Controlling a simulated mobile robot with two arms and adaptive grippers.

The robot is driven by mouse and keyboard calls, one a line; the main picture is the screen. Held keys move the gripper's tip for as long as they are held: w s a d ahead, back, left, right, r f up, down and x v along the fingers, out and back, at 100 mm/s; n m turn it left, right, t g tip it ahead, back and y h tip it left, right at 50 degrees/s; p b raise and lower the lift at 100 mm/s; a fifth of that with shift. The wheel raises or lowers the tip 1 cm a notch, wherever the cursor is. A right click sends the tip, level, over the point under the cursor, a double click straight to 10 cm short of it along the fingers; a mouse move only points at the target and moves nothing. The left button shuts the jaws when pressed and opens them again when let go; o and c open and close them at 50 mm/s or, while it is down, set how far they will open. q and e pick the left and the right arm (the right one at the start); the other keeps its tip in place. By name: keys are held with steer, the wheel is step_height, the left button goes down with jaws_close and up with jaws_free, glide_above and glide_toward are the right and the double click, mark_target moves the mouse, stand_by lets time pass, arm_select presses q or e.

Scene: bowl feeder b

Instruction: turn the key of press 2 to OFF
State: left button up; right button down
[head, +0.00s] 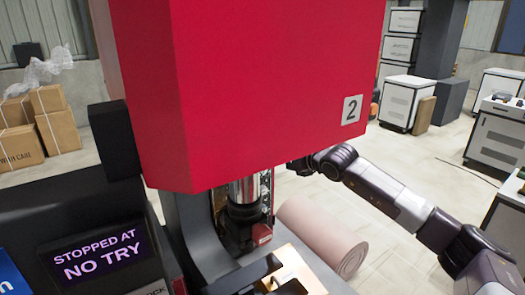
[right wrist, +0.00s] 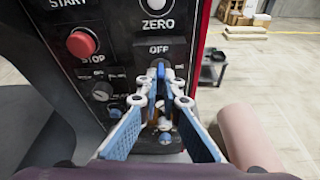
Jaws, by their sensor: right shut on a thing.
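The red press 2 (head: 250,80) fills the middle of the head view, with its number plate (head: 351,109) at the lower right. In the right wrist view, its dark control panel (right wrist: 118,60) carries an OFF label (right wrist: 158,49) above the key switch. My right gripper (right wrist: 160,82) reaches the switch just below that label, its fingertips closed together on what looks like the key. The fingers mostly hide the key, so its angle cannot be told. In the head view my right arm passes behind the press, hiding that gripper. My left gripper is not in view.
A red STOP button (right wrist: 81,43) and a ZERO button (right wrist: 155,5) are close to the fingers. A pinkish roll (head: 325,235) lies beside the press. Open floor (head: 425,165) extends to the right.

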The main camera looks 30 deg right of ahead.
steer(key=shift+a+f+n+h+b, duration=0.15)
steer(key=shift+n+h+b, duration=0.25)
steer(key=shift+n+b, duration=0.45)
steer(key=c, duration=2)
jaws_free()
steer(key=shift+c, duration=0.2)
steer(key=s+b, duration=0.7)
steer(key=b, duration=0.1)
steer(key=shift+d, duration=0.35)
